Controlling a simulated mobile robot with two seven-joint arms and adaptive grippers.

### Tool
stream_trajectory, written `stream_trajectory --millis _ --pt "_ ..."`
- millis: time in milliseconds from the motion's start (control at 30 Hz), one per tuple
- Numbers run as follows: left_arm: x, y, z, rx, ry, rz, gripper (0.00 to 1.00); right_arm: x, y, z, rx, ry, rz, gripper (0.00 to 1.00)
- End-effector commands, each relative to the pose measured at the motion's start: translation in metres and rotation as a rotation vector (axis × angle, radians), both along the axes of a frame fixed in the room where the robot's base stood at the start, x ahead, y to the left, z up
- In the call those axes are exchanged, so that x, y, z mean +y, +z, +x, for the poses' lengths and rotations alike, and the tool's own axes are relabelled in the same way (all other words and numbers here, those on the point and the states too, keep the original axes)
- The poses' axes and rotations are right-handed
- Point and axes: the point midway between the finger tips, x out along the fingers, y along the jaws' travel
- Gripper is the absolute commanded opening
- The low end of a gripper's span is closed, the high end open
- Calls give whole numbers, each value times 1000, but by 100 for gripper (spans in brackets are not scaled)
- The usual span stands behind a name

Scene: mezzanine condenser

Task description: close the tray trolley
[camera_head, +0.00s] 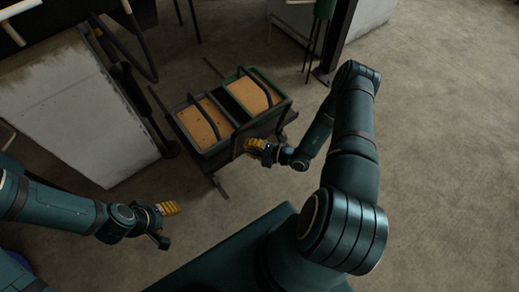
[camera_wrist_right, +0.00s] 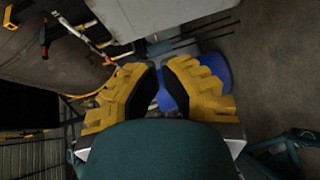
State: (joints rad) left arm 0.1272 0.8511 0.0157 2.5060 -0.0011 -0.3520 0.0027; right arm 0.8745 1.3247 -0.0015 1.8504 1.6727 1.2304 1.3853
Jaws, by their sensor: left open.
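The tray trolley (camera_head: 207,155) stands at upper centre in the head view. It has a dark frame and two side-by-side trays with tan contents or inserts (camera_head: 203,124) and dark arched handles. I cannot tell how far its parts are pulled out. My right gripper (camera_head: 249,146) is close to the trolley's near right side; contact is unclear. In the right wrist view its yellow fingers (camera_wrist_right: 160,68) stand apart with nothing seen between them. My left gripper (camera_head: 172,209) is open and empty, below and left of the trolley, apart from it.
A pale stained panel or cabinet (camera_head: 80,112) stands left of the trolley. Another pale cabinet (camera_head: 363,15) is at the top right. A blue drum-like object (camera_wrist_right: 213,68) shows beyond the fingers in the right wrist view. The floor (camera_head: 445,140) at right is clear.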

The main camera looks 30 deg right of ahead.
Motion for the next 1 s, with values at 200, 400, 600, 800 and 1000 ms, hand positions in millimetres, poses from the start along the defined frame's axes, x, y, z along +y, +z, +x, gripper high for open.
stream_trajectory --millis 200,400,600,800,1000 --pt "0 -8 1 -3 1 0 57 14 -7 34 -3 3 -5 0" --pt "0 -12 2 -6 1 1 57 12 -11 53 -2 3 -4 0" --pt "0 -12 3 -7 2 1 57 11 -11 58 -1 2 -3 0" --pt "0 -12 3 -7 2 1 57 11 -11 58 -1 2 -3 0" --pt "0 -13 3 -6 1 1 57 11 -11 58 -1 2 -3 0"
